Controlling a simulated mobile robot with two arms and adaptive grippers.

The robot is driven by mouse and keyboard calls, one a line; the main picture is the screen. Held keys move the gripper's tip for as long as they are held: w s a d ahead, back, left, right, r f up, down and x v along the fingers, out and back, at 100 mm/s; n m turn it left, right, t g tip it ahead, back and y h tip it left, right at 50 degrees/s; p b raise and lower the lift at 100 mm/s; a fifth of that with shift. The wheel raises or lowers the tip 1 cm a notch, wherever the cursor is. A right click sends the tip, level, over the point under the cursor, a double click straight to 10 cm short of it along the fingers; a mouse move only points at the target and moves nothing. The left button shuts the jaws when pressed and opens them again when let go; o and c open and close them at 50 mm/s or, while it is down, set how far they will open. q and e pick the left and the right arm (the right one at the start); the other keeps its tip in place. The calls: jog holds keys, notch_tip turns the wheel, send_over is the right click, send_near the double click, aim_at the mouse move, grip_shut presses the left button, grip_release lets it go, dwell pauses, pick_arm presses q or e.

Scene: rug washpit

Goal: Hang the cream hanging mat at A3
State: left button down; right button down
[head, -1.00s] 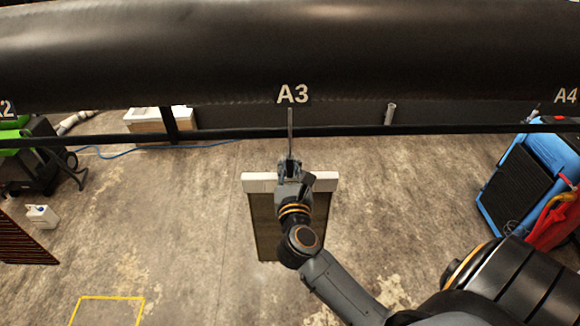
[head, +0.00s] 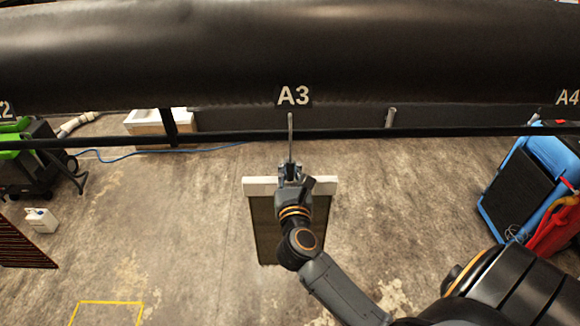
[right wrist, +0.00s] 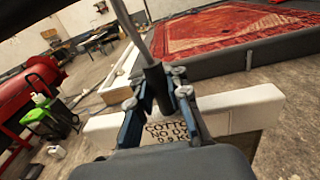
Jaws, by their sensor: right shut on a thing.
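The cream hanging mat (head: 260,186) has a pale top bar and a darker brown-grey panel below, upright in the middle of the head view. In the right wrist view its bar (right wrist: 240,108) bears a partly hidden printed label. My right gripper (head: 290,172) is shut on the dark sleeve at the foot of a thin grey rod (head: 290,135), above the bar's middle. The rod rises across the black rail (head: 230,136) to just below the A3 sign (head: 293,96). I cannot tell whether its top touches anything. My left gripper is out of view.
Signs A2 and A4 (head: 567,97) flank A3 at the picture's edges. A blue machine (head: 520,185) stands at right, a green and black one (head: 30,160) at left. The floor around the mat is clear. A red rug (right wrist: 215,35) shows in the wrist view.

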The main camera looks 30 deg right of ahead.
jog(key=shift+f+b, duration=1.15)
jog(key=shift+f, duration=0.3)
jog(key=c, duration=1.3)
grip_release()
jog(key=shift+o, duration=0.5)
